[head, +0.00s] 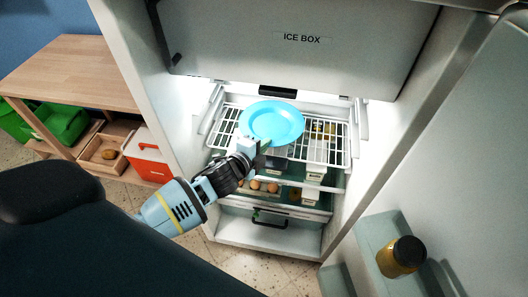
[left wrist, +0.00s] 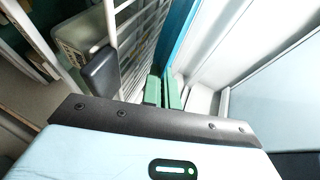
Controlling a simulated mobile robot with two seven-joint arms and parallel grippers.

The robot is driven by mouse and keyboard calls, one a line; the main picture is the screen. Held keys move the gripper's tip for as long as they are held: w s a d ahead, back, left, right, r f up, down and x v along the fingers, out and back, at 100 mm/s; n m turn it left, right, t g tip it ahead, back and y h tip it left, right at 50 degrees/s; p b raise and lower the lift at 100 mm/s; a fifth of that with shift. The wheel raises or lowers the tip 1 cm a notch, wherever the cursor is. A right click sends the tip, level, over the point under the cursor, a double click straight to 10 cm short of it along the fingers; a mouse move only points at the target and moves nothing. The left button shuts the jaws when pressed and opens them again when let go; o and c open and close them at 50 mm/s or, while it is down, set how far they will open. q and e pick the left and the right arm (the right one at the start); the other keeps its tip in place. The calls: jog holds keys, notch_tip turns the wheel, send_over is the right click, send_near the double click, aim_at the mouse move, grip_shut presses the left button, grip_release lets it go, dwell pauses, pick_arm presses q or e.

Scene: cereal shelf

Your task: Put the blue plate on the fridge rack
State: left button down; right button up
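The blue plate (head: 272,122) is inside the open fridge, over the white wire rack (head: 326,148), lying roughly flat. My left gripper (head: 260,147) reaches in from the left and has the plate's near rim between its fingers. In the left wrist view the green fingers (left wrist: 163,92) are close together, with the plate (left wrist: 181,42) edge-on just beyond them. The rack's wires (left wrist: 139,45) run beside the plate there, with a narrow gap visible. I cannot tell whether the plate touches the rack anywhere. My right gripper is not in view.
The ice box door (head: 300,45) hangs above the rack. Eggs (head: 262,186) and a drawer are below it. The open fridge door at right holds a jar (head: 402,256). A wooden table (head: 75,70) with green and orange boxes stands at left.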

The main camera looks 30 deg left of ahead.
pick_arm(q)
notch_tip(320, 180, down, 3)
jog(key=shift+f+b, duration=0.2)
jog(key=shift+b, duration=0.35)
jog(key=c, duration=2)
grip_release()
jog(key=shift+o, duration=0.2)
jog(key=shift+s, duration=0.2)
jog(key=p+v, duration=0.2)
jog(key=v, duration=0.9)
jog(key=shift+s+r, duration=0.15)
jog(key=shift+s, duration=0.2)
jog(key=shift+a, duration=0.1)
